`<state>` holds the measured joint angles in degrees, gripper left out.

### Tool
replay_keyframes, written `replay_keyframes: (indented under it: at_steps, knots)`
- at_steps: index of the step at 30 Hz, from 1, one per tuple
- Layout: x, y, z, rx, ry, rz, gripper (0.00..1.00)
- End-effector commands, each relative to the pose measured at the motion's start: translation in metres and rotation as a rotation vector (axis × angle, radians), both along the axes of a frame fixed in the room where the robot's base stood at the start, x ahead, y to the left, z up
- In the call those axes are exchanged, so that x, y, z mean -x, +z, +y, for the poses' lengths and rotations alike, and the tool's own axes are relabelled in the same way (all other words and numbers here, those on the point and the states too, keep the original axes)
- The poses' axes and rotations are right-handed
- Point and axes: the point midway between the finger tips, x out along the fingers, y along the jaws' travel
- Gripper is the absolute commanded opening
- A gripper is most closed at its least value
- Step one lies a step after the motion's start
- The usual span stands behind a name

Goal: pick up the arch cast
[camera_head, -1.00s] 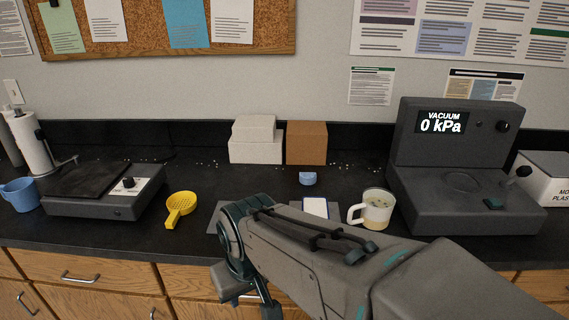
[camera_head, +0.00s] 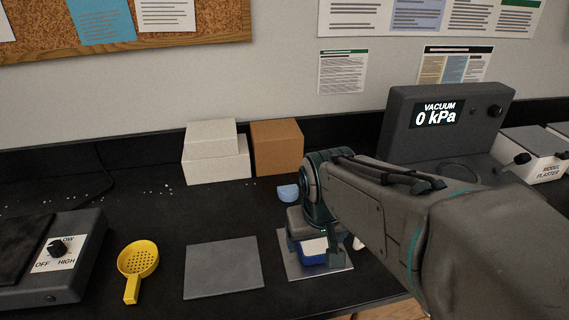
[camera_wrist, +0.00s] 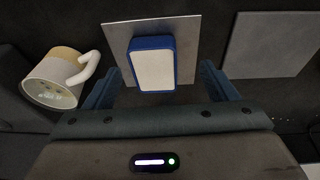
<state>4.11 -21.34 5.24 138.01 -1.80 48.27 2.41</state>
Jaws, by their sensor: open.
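No object is plainly an arch cast by its look. A small light-blue, rounded piece (camera_head: 288,193) sits on the black counter behind my gripper and left of it; it may be the cast. A blue block with a white top (camera_wrist: 153,68) lies on a grey square tile (camera_wrist: 189,29); the block also shows in the head view (camera_head: 313,246). My gripper (camera_wrist: 158,74) is open and empty, its fingers either side of the block's near end in the wrist view. I cannot tell its height above the block. In the head view my wrist partly hides the block.
A mug (camera_wrist: 57,77) stands close left of the tile in the wrist view. A bare grey tile (camera_head: 223,268) and a yellow strainer (camera_head: 138,264) lie to the left. White boxes (camera_head: 216,160), a brown box (camera_head: 277,147) and the vacuum unit (camera_head: 440,122) stand behind.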

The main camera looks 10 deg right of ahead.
Motion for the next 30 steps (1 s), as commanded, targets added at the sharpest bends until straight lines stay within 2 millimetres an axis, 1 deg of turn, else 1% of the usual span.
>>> replay_keyframes:
  at_steps: [1,5,6,8,9,12,13,16,19,22,30]
  knots:
    - [-0.02,0.012,-0.002,0.015,-0.004,-0.002,0.79]
    - [-0.076,0.028,-0.003,0.036,-0.001,-0.029,0.79]
    - [-0.093,0.032,-0.003,0.036,0.003,-0.037,0.79]
    - [-0.117,0.035,-0.002,0.03,0.008,-0.051,0.79]
    - [-0.133,0.037,-0.002,0.021,0.01,-0.062,0.79]
    - [-0.165,0.041,0.0,-0.002,0.018,-0.087,0.79]
    - [-0.172,0.041,0.001,-0.009,0.02,-0.093,0.79]
    - [-0.192,0.043,0.002,-0.032,0.022,-0.113,0.79]
    - [-0.203,0.043,0.003,-0.046,0.024,-0.125,0.79]
    - [-0.21,0.037,0.004,-0.052,0.027,-0.128,0.79]
    - [-0.227,-0.009,0.005,-0.052,0.03,-0.126,0.79]
